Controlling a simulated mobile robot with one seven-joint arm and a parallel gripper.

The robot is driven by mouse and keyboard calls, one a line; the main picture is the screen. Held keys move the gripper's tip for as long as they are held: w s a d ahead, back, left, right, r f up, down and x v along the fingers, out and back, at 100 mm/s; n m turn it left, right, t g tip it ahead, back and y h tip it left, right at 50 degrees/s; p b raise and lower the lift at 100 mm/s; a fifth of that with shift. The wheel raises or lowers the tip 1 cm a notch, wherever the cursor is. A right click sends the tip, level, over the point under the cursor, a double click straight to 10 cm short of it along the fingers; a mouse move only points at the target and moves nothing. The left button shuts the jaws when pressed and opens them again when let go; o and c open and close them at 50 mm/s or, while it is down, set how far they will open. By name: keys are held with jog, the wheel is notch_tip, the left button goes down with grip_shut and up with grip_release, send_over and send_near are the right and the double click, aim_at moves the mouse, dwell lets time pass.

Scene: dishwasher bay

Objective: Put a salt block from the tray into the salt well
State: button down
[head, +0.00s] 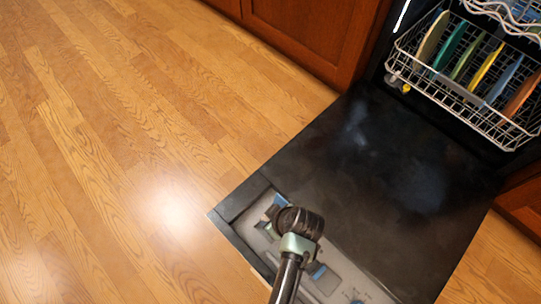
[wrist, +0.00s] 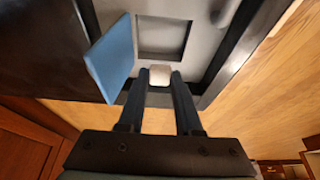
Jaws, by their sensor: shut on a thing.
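My gripper (wrist: 160,82) is shut on a small whitish salt block (wrist: 160,73), held between the fingertips in the wrist view. A square recess in the grey panel, which looks like the salt well (wrist: 163,36), lies just beyond the block. A blue flap (wrist: 110,60) stands tilted up to the left of the recess. The block is at the recess's near edge in the picture; I cannot tell its height above the panel. In the head view my gripper is over the door's grey panel (head: 331,284), and my wrist hides the block. I cannot make out the tray.
The black dishwasher door (head: 380,170) lies open and flat. A rack (head: 468,95) with several coloured plates stands in the dishwasher at the upper right. Wooden cabinets (head: 300,35) are behind. The wooden floor (head: 110,150) at left is clear.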

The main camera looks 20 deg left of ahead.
jog(key=shift+f+b, duration=1.85)
jog(key=shift+f, duration=1.05)
jog(key=shift+f, duration=0.1)
jog(key=c, duration=0.5)
grip_release()
jog(key=shift+r+p, duration=3.6)
jog(key=shift+p, duration=0.2)
jog(key=shift+f, duration=0.1)
